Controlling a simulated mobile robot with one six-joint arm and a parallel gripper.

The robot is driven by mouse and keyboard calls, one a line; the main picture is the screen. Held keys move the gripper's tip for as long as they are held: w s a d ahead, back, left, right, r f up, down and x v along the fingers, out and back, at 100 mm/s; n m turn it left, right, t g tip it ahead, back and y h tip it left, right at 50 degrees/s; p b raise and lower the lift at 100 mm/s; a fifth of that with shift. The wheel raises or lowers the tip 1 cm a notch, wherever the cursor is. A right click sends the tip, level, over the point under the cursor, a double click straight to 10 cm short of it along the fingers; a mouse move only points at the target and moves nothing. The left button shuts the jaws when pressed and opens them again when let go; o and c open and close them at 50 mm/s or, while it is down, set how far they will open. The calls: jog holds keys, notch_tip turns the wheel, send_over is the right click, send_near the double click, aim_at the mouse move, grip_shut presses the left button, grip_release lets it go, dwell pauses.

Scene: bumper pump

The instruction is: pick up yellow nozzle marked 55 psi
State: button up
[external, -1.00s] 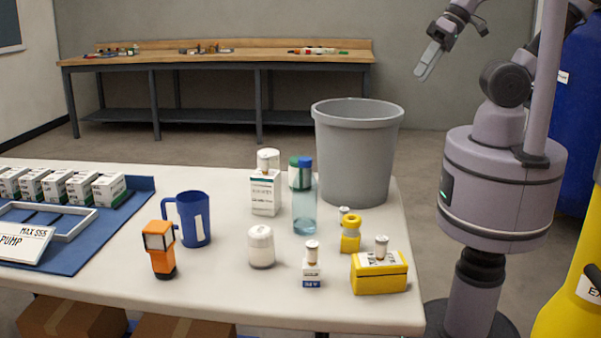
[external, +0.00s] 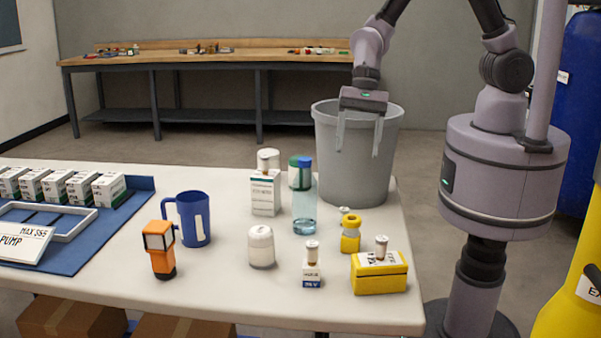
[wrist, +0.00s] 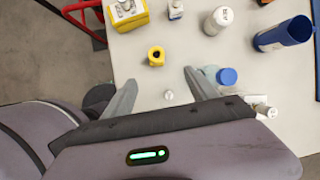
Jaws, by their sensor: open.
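A small yellow nozzle (external: 350,235) stands on the white table near its right end, in front of the grey bin. It also shows in the wrist view (wrist: 156,60), just beyond my fingertips and roughly between their lines, with a dark hole in its top. No pressure marking is readable on it. My gripper (external: 358,150) is open and empty, pointing down in front of the bin, above and behind the nozzle. Its two fingers also show spread apart in the wrist view (wrist: 160,80). A small metal-topped piece (external: 343,213) stands just behind the nozzle.
The tall grey bin (external: 352,170) stands behind the nozzle. A blue-capped bottle (external: 304,205), a white jar (external: 261,247) and a blue mug (external: 193,218) stand further left.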

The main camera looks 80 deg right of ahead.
jog(key=m, duration=0.2)
send_near(351, 235)
jog(key=shift+g, duration=0.3)
jog(key=f+b, duration=0.1)
jog(key=b, duration=0.1)
jog(key=f+b, duration=0.2)
jog(key=w+f+b, duration=0.1)
jog(key=f, duration=0.1)
jog(key=shift+d+b, duration=0.25)
jog(key=shift+b, duration=0.15)
jog(key=b+x, duration=0.3)
jog(key=x, duration=0.3)
jog(key=shift+s+f, duration=0.1)
jog(key=shift+r, duration=0.2)
jog(key=shift+c, duration=0.9)
grip_shut()
